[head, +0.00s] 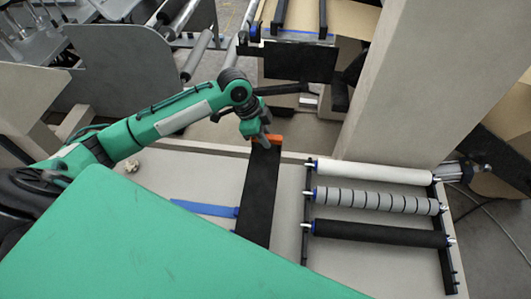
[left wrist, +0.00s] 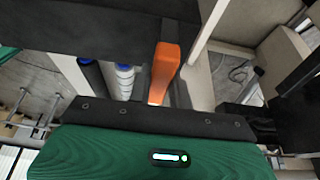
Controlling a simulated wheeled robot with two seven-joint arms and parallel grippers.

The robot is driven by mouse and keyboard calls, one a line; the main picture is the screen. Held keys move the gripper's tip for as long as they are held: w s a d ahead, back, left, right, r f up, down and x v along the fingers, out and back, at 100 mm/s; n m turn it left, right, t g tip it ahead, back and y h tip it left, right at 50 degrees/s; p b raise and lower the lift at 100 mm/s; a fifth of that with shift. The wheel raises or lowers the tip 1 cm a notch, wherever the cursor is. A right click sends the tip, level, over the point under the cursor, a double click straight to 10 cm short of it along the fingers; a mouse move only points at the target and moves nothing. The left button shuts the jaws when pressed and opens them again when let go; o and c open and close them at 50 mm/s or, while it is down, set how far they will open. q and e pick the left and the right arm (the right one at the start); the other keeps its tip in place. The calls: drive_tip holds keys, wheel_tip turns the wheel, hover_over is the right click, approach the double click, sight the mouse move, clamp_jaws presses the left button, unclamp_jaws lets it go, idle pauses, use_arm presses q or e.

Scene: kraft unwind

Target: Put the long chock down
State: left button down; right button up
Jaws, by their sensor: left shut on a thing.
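An orange piece, which I take to be the long chock (head: 272,139), is at the tip of my left gripper (head: 263,136), at the back edge of the pale table. My left gripper is shut on it; the fingers mostly hide behind the arm's end. In the left wrist view the orange chock (left wrist: 165,68) stands out beyond the wrist, tapering downward in the picture. Whether it touches the table cannot be told. My right gripper is not in view.
A long black strip (head: 260,195) runs forward from below the gripper, beside a blue strip (head: 205,209). A rack to the right holds a white roller (head: 370,172), a grey banded roller (head: 375,201) and a black roller (head: 375,233). A green panel (head: 150,245) covers the near left.

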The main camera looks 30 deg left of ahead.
sight(262, 148)
use_arm(q)
wheel_tip(262, 148, down, 4)
drive_tip(key=shift+p, duration=0.35)
wheel_tip(262, 148, down, 4)
drive_tip(key=shift+f+p, duration=0.1)
drive_tip(key=shift+p, duration=0.4)
drive_tip(key=shift+f, duration=0.25)
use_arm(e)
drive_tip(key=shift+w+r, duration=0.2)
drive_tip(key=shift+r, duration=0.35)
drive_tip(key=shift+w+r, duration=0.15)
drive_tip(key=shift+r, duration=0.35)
use_arm(q)
drive_tip(key=c, duration=1.3)
unclamp_jaws()
drive_tip(key=shift+f, duration=0.1)
